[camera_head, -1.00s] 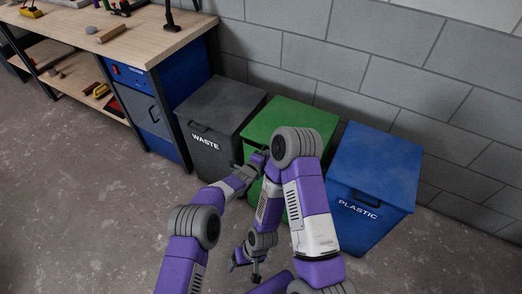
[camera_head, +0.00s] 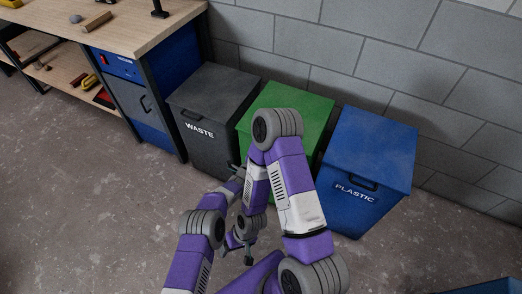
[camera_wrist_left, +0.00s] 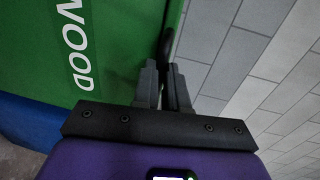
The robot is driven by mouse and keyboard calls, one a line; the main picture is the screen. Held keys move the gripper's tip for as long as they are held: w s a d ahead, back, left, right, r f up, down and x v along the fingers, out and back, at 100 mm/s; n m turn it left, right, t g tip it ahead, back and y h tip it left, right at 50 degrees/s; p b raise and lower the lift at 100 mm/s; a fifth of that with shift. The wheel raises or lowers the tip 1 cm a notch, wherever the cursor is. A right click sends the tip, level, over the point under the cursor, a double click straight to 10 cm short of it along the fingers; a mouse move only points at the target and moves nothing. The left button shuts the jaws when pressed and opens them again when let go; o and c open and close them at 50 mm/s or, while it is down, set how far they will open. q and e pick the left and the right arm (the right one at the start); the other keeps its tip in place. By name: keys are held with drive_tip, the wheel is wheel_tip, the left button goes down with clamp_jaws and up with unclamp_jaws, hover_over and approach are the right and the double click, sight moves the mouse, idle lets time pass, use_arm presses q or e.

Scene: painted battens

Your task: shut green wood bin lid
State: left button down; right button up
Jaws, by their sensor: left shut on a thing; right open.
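The green wood bin (camera_head: 296,107) stands between the grey and blue bins in the head view. Its lid top looks about level with theirs, but my right arm covers much of its front, so I cannot tell if it is fully shut. In the left wrist view the green face with the word WOOD (camera_wrist_left: 78,45) fills the left side, and a dark handle (camera_wrist_left: 167,40) sticks out by its edge. My left gripper (camera_wrist_left: 166,75) is shut on this handle. My right gripper (camera_head: 238,252) is open and empty, low in front of the bins.
The grey waste bin (camera_head: 212,100) is close on the left and the blue plastic bin (camera_head: 372,150) close on the right. A block wall (camera_head: 460,110) stands behind. A workbench (camera_head: 130,25) is at the upper left. The floor at left is clear.

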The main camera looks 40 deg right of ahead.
use_arm(q)
drive_tip(key=f, duration=0.2)
drive_tip(key=shift+s+a+f+y, duration=0.3)
drive_tip(key=shift+s+a+f, duration=0.05)
drive_tip(key=shift+a+f, duration=0.05)
drive_tip(key=c, duration=1.6)
unclamp_jaws()
drive_tip(key=o, duration=0.4)
drive_tip(key=shift+w+d+f, duration=0.1)
drive_tip(key=shift+f, duration=0.1)
drive_tip(key=shift+o, duration=0.2)
drive_tip(key=r+p+v, duration=0.1)
drive_tip(key=p+v, duration=0.3)
drive_tip(key=v, duration=0.3)
drive_tip(key=shift+r+p, duration=0.2)
drive_tip(key=shift+p, duration=0.15)
drive_tip(key=shift+w, duration=0.1)
